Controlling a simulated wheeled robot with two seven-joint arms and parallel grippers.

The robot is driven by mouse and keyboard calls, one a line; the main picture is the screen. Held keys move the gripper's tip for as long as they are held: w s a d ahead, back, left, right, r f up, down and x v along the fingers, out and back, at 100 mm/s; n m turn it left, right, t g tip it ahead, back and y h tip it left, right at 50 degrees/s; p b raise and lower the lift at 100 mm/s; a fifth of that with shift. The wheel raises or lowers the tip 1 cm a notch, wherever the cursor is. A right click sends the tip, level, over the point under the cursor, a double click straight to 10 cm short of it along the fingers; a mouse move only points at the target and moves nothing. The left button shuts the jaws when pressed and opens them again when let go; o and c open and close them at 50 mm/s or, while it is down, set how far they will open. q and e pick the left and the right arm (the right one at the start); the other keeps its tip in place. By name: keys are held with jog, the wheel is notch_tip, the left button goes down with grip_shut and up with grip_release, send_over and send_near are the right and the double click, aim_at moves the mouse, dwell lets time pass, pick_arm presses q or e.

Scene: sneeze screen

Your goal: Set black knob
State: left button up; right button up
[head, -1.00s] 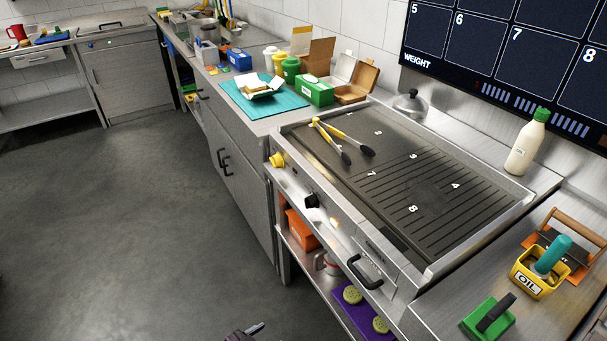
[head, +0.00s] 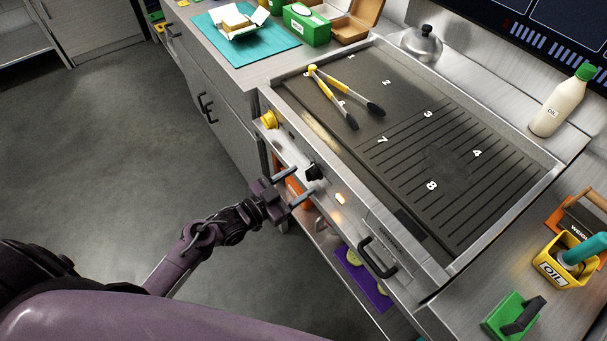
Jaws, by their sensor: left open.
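The black knob (head: 313,172) is on the front panel of the griddle (head: 400,125), right of the yellow knob (head: 269,119). My left gripper (head: 300,186) is open in front of the panel, its two fingers pointing at the black knob. One finger is on the upper left side of the knob and the other on its lower right side. I cannot tell whether the fingers touch it. My right gripper is not in view.
Yellow-handled tongs (head: 340,95) lie on the griddle. A black drawer handle (head: 377,258) sticks out right of the knob. An orange container (head: 295,190) and a purple tray (head: 362,278) are on the shelf below. The floor at left is clear.

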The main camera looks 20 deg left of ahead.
pick_arm(q)
jog(key=shift+x, duration=1.2)
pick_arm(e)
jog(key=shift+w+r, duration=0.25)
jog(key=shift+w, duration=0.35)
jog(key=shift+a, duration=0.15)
pick_arm(q)
jog(key=c, duration=0.5)
jog(key=shift+a, duration=0.1)
jog(key=c, duration=0.5)
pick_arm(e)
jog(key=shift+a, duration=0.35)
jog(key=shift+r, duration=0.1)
